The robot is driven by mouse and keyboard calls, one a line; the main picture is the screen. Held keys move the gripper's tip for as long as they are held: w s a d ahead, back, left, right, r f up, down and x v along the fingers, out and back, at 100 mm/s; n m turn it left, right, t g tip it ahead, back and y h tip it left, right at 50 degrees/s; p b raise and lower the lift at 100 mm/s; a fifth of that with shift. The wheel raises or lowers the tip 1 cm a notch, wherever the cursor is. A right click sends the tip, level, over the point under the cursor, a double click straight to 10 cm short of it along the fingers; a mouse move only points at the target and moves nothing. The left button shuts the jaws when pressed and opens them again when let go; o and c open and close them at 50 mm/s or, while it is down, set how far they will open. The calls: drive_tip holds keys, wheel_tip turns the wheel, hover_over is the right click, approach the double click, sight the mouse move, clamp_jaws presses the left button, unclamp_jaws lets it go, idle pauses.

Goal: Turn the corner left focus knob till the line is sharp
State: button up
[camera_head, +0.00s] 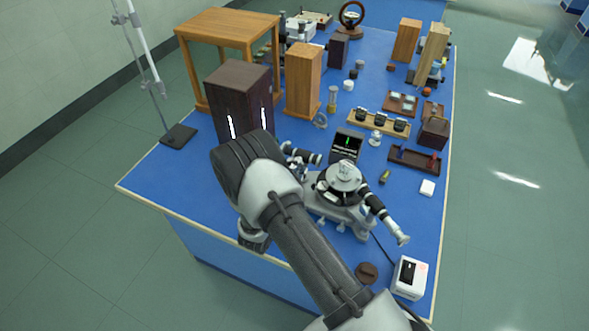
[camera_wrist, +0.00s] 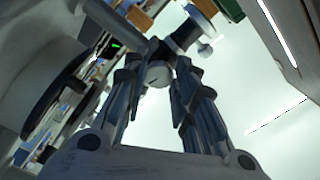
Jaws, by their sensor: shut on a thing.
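The spectrometer (camera_head: 338,190) stands near the front of the blue bench, with one black tube to the left and another to the right. A small dark screen (camera_head: 347,143) behind it shows a short green line; I cannot judge its sharpness. In the wrist view, my gripper (camera_wrist: 160,68) has its two fingers closed in on either side of a small round grey knob (camera_wrist: 158,76) with a dark mark on its face. A black-and-white tube (camera_wrist: 185,38) lies just beyond the fingertips. In the head view, my arm hides the gripper and the knob.
A dark wooden box (camera_head: 240,98) with two bright slits stands behind my arm. A white box (camera_head: 410,275) sits at the front right, a brown disc (camera_head: 367,272) beside it. Wooden blocks and small trays crowd the back and right. Bare blue bench (camera_head: 165,190) lies at the left.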

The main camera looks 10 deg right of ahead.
idle(0.4)
drive_tip(key=o, duration=1.1)
drive_tip(key=shift+c, duration=0.2)
drive_tip(key=shift+s+a, duration=0.1)
drive_tip(key=v, duration=1.1)
drive_tip(key=shift+s+a, duration=0.2)
drive_tip(key=shift+s, duration=0.15)
